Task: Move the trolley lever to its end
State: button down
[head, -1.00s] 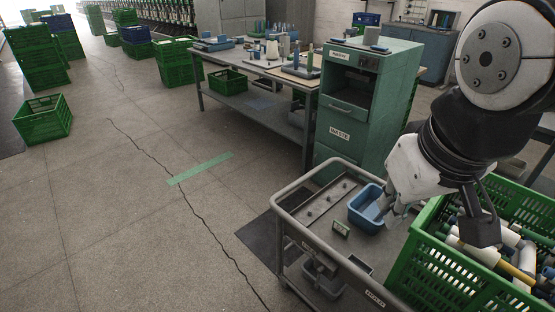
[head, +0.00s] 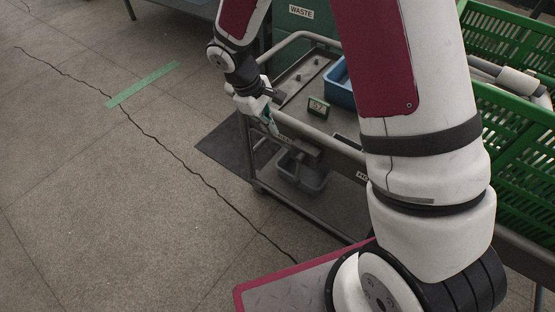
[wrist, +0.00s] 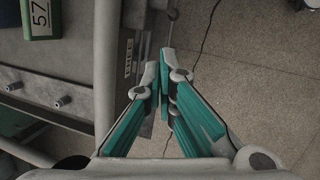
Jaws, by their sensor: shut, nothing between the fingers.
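The grey trolley (head: 318,133) stands in front of me, with its rounded rail along the near left edge. My gripper (head: 271,127) is at that edge, just outside the rail, pointing down. In the wrist view, the green fingers of my gripper (wrist: 163,84) are together with nothing between them. A thin grey rod with a rounded end (wrist: 172,15) shows just beyond the fingertips, beside a labelled plate (wrist: 129,58) on the trolley side. It looks like the lever; its lower part is hidden behind the fingers. I cannot tell whether the fingers touch it.
Green crates (head: 512,140) stand at the right. The floor to the left (head: 90,190) is clear.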

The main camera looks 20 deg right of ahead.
aim_at(298, 172)
notch_tip(298, 172, down, 11)
jog(key=a+n+b, duration=0.1)
jog(key=b, duration=0.1)
jog(key=shift+w+a+f+g, duration=0.15)
jog(key=shift+w+a+g, duration=0.15)
jog(key=shift+w+a, duration=0.15)
jog(key=s+d+r+b+x, duration=0.1)
jog(key=b+x, duration=0.5)
jog(key=x, duration=0.6)
jog(key=shift+s+d+f, duration=0.4)
jog(key=shift+d+f, duration=0.05)
jog(key=shift+d, duration=0.35)
